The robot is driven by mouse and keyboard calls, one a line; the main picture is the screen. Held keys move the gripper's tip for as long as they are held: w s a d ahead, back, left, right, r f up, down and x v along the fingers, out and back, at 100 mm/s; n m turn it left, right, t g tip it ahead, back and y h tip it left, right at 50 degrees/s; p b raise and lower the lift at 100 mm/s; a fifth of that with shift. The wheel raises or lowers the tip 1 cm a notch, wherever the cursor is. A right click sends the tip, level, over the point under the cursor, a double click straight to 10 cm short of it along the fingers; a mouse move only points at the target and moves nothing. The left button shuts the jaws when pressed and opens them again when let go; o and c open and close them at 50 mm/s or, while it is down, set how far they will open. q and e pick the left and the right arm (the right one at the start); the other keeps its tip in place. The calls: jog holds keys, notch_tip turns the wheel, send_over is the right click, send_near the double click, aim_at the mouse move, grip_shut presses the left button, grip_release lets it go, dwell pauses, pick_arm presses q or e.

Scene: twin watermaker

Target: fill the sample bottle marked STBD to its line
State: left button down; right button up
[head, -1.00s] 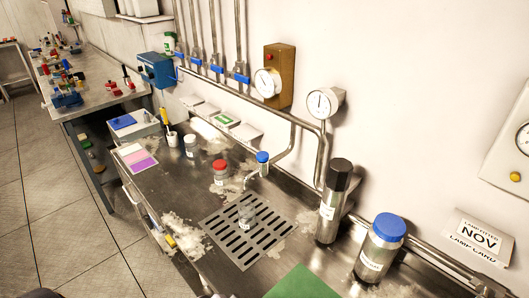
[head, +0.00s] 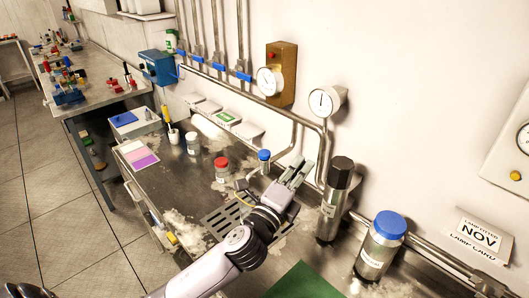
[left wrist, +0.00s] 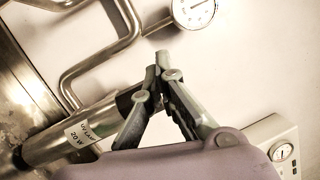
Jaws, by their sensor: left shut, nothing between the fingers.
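My left gripper (head: 301,168) is shut and empty, raised over the bench in front of the wall pipe. Its fingertips also meet in the left wrist view (left wrist: 162,60). My left arm covers much of the drain grate (head: 221,219). The clear bottle that stood on the grate a second ago is hidden behind the arm. A blue-topped tap (head: 264,155) at the end of a bent pipe is just left of the gripper. A red-lidded jar (head: 221,167) and a white-lidded jar (head: 192,146) stand farther left. No STBD mark is readable. My right gripper is not in view.
A black-capped metal cylinder (head: 331,211), labelled 20 W in the left wrist view (left wrist: 60,137), stands right of the gripper. A gauge (head: 323,102) hangs above. A green mat (head: 303,282) lies in front.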

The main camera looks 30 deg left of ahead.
pick_arm(q)
jog(key=d+r+m+g+h, duration=0.1)
jog(key=d+r+m+h, duration=0.9)
jog(key=m, duration=0.7)
jog(key=m+g+y, duration=1)
jog(key=m+y, duration=0.1)
jog(key=m, duration=1.5)
send_over(262, 151)
notch_tip(262, 151, down, 3)
jog(key=shift+s+p, duration=0.15)
jog(key=shift+p, duration=0.2)
jog(key=shift+f, duration=0.1)
notch_tip(262, 151, down, 9)
jog(key=b, duration=0.6)
